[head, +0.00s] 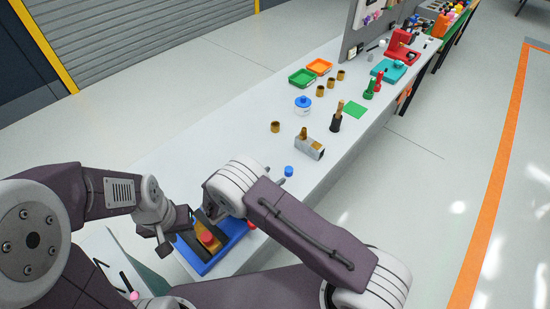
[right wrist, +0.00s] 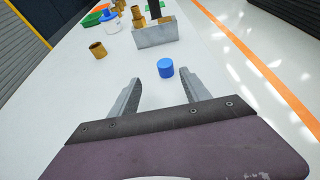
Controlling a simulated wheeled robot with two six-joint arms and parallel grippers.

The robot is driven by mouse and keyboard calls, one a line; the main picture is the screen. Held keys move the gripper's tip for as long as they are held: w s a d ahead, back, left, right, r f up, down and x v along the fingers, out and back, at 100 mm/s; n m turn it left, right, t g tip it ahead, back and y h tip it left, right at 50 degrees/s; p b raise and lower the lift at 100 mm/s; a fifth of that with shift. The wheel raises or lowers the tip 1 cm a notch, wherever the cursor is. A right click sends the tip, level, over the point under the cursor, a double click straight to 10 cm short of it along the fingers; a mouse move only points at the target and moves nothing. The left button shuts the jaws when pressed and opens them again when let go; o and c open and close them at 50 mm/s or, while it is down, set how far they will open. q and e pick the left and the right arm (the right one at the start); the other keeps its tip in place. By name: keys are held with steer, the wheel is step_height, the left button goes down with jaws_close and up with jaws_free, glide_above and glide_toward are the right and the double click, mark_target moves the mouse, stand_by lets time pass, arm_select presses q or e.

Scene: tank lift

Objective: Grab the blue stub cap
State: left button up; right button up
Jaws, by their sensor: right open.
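The blue stub cap (head: 289,171) is a small blue cylinder standing on the white bench, by the near side of a grey metal block. In the right wrist view the cap (right wrist: 165,68) is just beyond my right gripper (right wrist: 163,88), roughly in line with the gap between its fingers and apart from them. My right gripper is open and empty. My left gripper (head: 170,235) is low over the near end of the bench, by a blue tray, far from the cap. Its finger gap is not clear.
The grey block (head: 309,146) with a brass fitting stands behind the cap. A brass ring (head: 275,127) and a white jar with blue lid (head: 302,105) stand farther back. The blue tray (head: 238,231) with a red knob lies at the near end. Bench around the cap is clear.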

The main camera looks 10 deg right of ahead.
mark_target(288, 170)
steer(key=shift+s+d+r, duration=0.1)
steer(key=shift+s+d, duration=0.15)
steer(key=shift+d, duration=0.35)
steer(key=shift+s+d+r, duration=0.1)
steer(key=shift+s+d, duration=0.1)
steer(key=shift+d, duration=0.4)
steer(key=shift+w+d+f+p, duration=0.35)
steer(key=shift+w+f, duration=0.1)
steer(key=shift+w, duration=0.2)
steer(key=shift+w+d+f+p, duration=0.25)
steer(key=shift+w+d+f, duration=0.15)
steer(key=shift+w, duration=0.2)
steer(key=shift+w+d+f, duration=0.1)
steer(key=shift+w+d, duration=0.05)
steer(key=shift+w, duration=0.2)
steer(key=p+x, duration=0.1)
steer(key=x, duration=0.3)
steer(key=shift+s+d+p, duration=0.2)
steer(key=shift+s+p, duration=0.05)
steer(key=shift+p, duration=0.1)
steer(key=shift+w+d+f, duration=0.1)
steer(key=shift+w, duration=0.2)
steer(key=c, duration=1)
arm_select(q)
steer(key=r, duration=0.2)
steer(key=s+d+r, duration=0.1)
steer(key=shift+d+r, duration=0.1)
steer(key=shift+r, duration=0.05)
arm_select(e)
jaws_close()
